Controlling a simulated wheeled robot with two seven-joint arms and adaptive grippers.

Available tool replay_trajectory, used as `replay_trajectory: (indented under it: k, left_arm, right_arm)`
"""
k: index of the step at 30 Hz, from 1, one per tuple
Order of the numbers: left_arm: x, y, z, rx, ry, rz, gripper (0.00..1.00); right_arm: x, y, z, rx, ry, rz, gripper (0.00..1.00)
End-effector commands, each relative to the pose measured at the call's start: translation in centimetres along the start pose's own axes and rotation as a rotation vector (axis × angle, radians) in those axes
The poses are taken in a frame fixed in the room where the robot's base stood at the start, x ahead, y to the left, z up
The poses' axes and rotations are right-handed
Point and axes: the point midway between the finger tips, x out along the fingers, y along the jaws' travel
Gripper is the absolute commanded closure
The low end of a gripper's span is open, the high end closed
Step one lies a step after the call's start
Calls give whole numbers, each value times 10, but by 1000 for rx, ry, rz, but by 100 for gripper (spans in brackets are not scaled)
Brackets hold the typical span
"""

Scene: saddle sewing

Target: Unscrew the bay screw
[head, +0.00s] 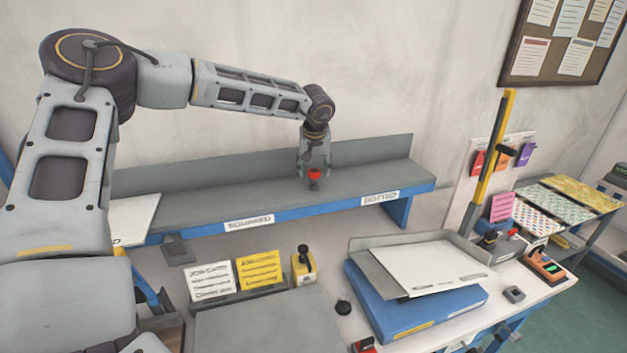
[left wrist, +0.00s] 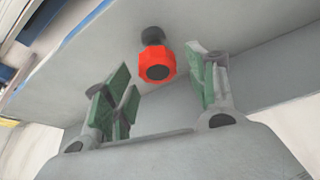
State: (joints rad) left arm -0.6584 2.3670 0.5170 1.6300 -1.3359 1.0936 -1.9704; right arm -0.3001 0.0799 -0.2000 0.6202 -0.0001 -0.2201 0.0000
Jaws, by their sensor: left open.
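The bay screw has a red faceted head with a dark centre and a dark stem; it stands on the grey shelf. It shows in the head view (head: 314,175) and in the left wrist view (left wrist: 155,64). My left gripper (head: 314,168) points down over the screw from above. In the left wrist view my left gripper (left wrist: 165,95) has its green-padded fingers apart, with the red head between and beyond them. The fingers do not appear to touch the head. My right gripper is not in view.
The grey shelf (head: 210,203) has a raised back wall and a blue front edge with labels. A white sheet (head: 135,215) lies at its left end. Job cards (head: 210,281), a blue box (head: 415,310) and a yellow-black lever (head: 490,150) stand in front and to the right.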

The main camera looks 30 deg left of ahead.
Motion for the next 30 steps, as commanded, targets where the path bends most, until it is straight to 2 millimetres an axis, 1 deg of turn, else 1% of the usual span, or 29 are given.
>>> replay_trajectory:
  k: [1, 12, 21, 22, 23, 30]
  left_arm:
    - [4, 0, 2, 0, 0, 0, 43]
    - [19, 0, 8, 0, 0, 0, 43]
    - [19, 0, 8, 0, 0, 0, 43]
    - [19, 0, 8, 0, 0, 0, 44]
    - [19, 0, 8, 0, 0, 0, 48]
    - [19, 0, 8, 0, 0, 0, 79]
  right_arm:
    - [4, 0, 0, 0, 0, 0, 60]
    - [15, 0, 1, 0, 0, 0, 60]
    - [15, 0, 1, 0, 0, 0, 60]
    - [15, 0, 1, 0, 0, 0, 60]
    - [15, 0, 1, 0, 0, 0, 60]
    - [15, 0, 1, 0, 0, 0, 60]
